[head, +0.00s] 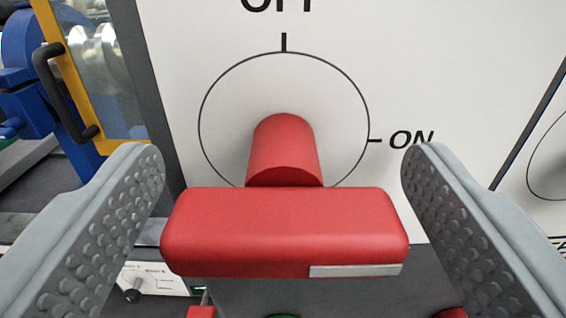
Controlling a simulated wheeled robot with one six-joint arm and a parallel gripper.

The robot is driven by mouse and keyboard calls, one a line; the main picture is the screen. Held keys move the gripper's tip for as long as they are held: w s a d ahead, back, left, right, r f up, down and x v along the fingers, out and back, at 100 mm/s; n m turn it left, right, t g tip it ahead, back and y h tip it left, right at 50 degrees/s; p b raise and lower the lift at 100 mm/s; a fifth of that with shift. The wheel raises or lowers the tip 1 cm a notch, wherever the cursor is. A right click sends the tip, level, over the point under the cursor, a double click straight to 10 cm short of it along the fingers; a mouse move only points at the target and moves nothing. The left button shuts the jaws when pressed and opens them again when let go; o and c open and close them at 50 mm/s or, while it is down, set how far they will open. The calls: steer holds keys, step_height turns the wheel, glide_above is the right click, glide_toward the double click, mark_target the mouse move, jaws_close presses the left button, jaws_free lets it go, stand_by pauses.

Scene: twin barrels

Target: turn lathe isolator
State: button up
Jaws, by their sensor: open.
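The lathe isolator is a red handle (285,232) on a red round stem (284,150) that comes out of a white panel (455,60). Its bar lies level across the picture, with a pale strip (356,271) at the lower right of its front face. A thin black circle is drawn around the stem. The OFF mark is above it, partly cut off, and the ON mark (411,138) is to the right. My gripper (283,165) is open, with one studded finger on each side of the bar. Gaps show between both fingers and the bar ends.
A blue machine (30,60) with a yellow-framed guard (105,90) and black handle (58,90) stands at left. Part of another dial circle (548,160) shows at right.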

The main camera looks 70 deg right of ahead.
steer(key=shift+c, duration=0.2)
steer(key=c, duration=0.9)
steer(key=shift+c, duration=0.2)
steer(key=shift+n, duration=0.3)
steer(key=n, duration=0.9)
steer(key=shift+w, duration=0.1)
steer(key=n, duration=0.4)
steer(key=shift+a+f, duration=0.1)
steer(key=shift+f+n, duration=0.1)
steer(key=shift+n, duration=2)
steer(key=shift+w, duration=0.1)
